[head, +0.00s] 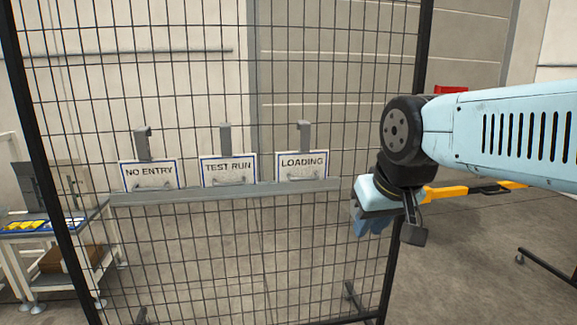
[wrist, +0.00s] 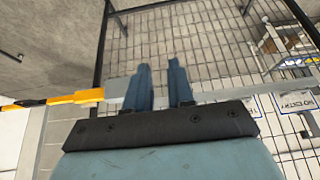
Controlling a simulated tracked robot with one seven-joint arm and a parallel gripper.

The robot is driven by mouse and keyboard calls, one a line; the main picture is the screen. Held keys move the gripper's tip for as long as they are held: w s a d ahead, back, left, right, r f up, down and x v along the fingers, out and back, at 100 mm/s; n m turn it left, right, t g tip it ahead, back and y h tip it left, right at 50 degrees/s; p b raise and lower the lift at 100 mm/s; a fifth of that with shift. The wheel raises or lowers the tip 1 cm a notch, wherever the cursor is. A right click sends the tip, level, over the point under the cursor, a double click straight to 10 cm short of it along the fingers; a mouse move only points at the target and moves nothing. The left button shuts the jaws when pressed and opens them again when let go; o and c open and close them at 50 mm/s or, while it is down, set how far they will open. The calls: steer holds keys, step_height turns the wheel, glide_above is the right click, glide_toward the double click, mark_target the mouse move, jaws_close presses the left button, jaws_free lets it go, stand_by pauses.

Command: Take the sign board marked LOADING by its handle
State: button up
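The LOADING sign board (head: 302,161), white with a blue border, stands on a grey ledge (head: 225,195) at the mesh fence, rightmost of three boards. Its small grey handle (head: 303,178) is low on its front. A grey bracket (head: 304,134) rises behind it. My gripper (head: 372,230) is to the right of the board and lower, apart from it, in front of the fence. In the wrist view my gripper (wrist: 160,70) has its two blue fingers apart with nothing held between them. I cannot make out the LOADING text in the wrist view.
The TEST RUN board (head: 228,166) and NO ENTRY board (head: 149,171) stand to the left on the same ledge. The black fence post (head: 408,130) is close to my arm. A yellow-orange bar (head: 446,192) shows behind my gripper. A table (head: 40,229) stands at far left.

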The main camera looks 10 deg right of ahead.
steer(key=w+a+f+m+g+y, duration=0.2)
steer(key=w+a+f+y, duration=0.1)
steer(key=w+a+y, duration=0.1)
steer(key=m+t+y, duration=0.7)
steer(key=m+t, duration=0.2)
glide_toward(305, 179)
steer(key=x, duration=0.5)
steer(key=shift+w, duration=0.2)
steer(key=shift+x, duration=2.85)
steer(key=shift+s, duration=0.15)
